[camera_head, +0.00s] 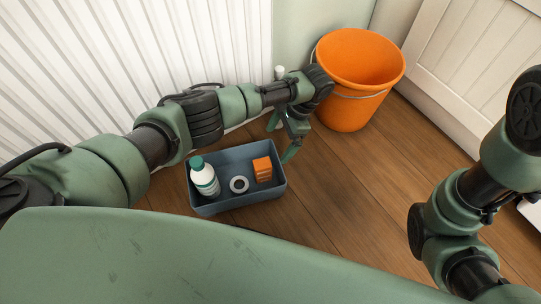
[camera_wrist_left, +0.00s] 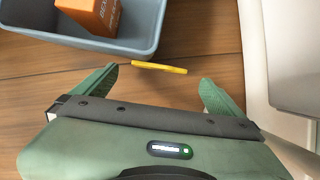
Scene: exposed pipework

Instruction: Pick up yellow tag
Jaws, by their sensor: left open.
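The yellow tag (camera_wrist_left: 160,67) shows in the left wrist view as a thin, slightly slanted strip over the wooden floor, just outside the blue-grey bin. A thin dark line runs from its left end. I cannot tell whether it lies flat on the floor. My left gripper (camera_wrist_left: 158,76) is open, with one finger on each side of the tag's line and the tag just ahead of the gap. In the head view this gripper (camera_head: 283,139) hangs beside the bin's far right corner, and the tag cannot be made out there. My right gripper is out of view.
The blue-grey bin (camera_head: 236,206) holds a white bottle (camera_head: 204,176) with a green cap, a roll (camera_head: 239,184) and an orange box (camera_head: 262,169). An orange bucket (camera_head: 350,112) stands beyond the gripper. A white radiator (camera_head: 130,60) is at left. Floor (camera_head: 350,190) right of the bin is clear.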

